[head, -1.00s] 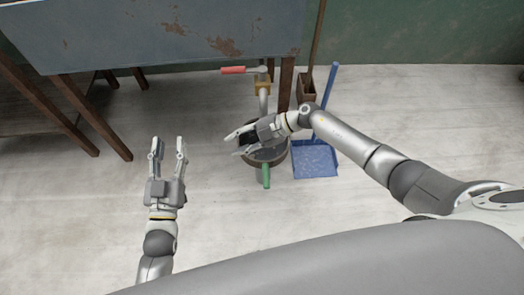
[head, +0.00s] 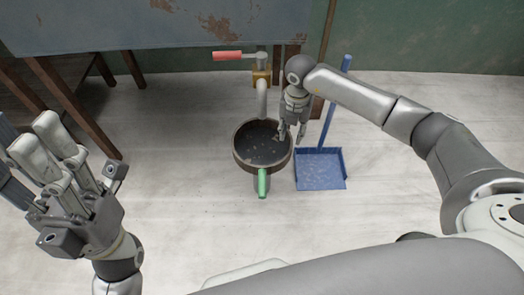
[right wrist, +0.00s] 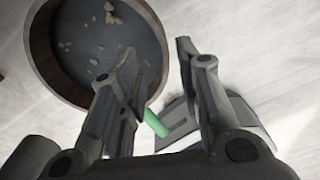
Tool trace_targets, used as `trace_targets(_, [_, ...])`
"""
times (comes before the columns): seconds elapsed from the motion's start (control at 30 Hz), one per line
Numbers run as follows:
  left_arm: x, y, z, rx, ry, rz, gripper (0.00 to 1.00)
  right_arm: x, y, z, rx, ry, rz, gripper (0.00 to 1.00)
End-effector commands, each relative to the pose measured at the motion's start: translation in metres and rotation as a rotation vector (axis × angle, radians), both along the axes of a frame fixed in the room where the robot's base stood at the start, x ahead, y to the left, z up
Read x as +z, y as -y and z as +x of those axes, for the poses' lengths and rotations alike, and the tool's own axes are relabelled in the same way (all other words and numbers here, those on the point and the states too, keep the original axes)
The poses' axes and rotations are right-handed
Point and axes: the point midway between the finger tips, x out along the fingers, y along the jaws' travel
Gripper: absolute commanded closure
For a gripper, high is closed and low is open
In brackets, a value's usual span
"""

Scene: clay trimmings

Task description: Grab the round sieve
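The round sieve (head: 238,153) has a brown wooden rim and a dark bottom with small clay bits in it. It stands on the floor below a tap; it also shows at upper left in the right wrist view (right wrist: 153,27). My right gripper (head: 292,136) points down at the sieve's right edge. In the right wrist view it is open (right wrist: 160,52), with one finger over the sieve's inside and the other outside, the rim between them in the picture; contact cannot be told. My left gripper (head: 38,135) is raised at the left, open and empty.
A green handle (head: 263,183) lies at the sieve's front edge. A blue dustpan (head: 320,170) is close on the right. A tap with a red lever (head: 227,56) and the grey table (head: 110,25) are behind. The floor in front is clear.

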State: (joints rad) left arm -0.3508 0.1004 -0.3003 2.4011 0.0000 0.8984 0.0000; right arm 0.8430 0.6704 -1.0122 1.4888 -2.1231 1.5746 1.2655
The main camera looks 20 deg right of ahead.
Motion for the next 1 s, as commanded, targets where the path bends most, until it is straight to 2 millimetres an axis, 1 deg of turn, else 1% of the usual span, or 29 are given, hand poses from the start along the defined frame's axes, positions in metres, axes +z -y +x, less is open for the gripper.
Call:
trace_targets(0.03, [-0.006, 0.0, -0.001, -0.001, 0.007, -0.002, 0.6, -0.012, 0.0, -0.001, 0.0, -0.002, 0.0, 0.68])
trace_targets(0.1, [-0.01, 0.0, -0.001, 0.0, 0.004, -0.001, 0.6, -0.021, 0.0, -0.001, 0.0, -0.001, 0.0, 0.68])
trace_targets(0.37, [-0.015, 0.0, 0.0, 0.0, 0.003, -0.001, 0.6, -0.036, -0.001, -0.002, 0.001, 0.0, 0.001, 0.68])
trace_targets(0.6, [-0.037, 0.0, 0.0, 0.0, -0.002, 0.001, 0.6, -0.069, -0.005, -0.01, 0.001, -0.002, 0.001, 0.68])
trace_targets(0.7, [-0.028, 0.001, 0.003, 0.002, 0.032, 0.002, 0.6, -0.08, -0.005, -0.009, 0.001, -0.001, 0.002, 0.68])
trace_targets(0.97, [-0.025, 0.001, 0.003, 0.002, 0.034, 0.002, 0.6, -0.081, -0.005, -0.009, 0.001, 0.0, 0.002, 0.68])
trace_targets(1.0, [-0.025, 0.001, 0.003, 0.002, 0.033, 0.002, 0.6, -0.081, -0.005, -0.009, 0.001, 0.0, 0.002, 0.73])
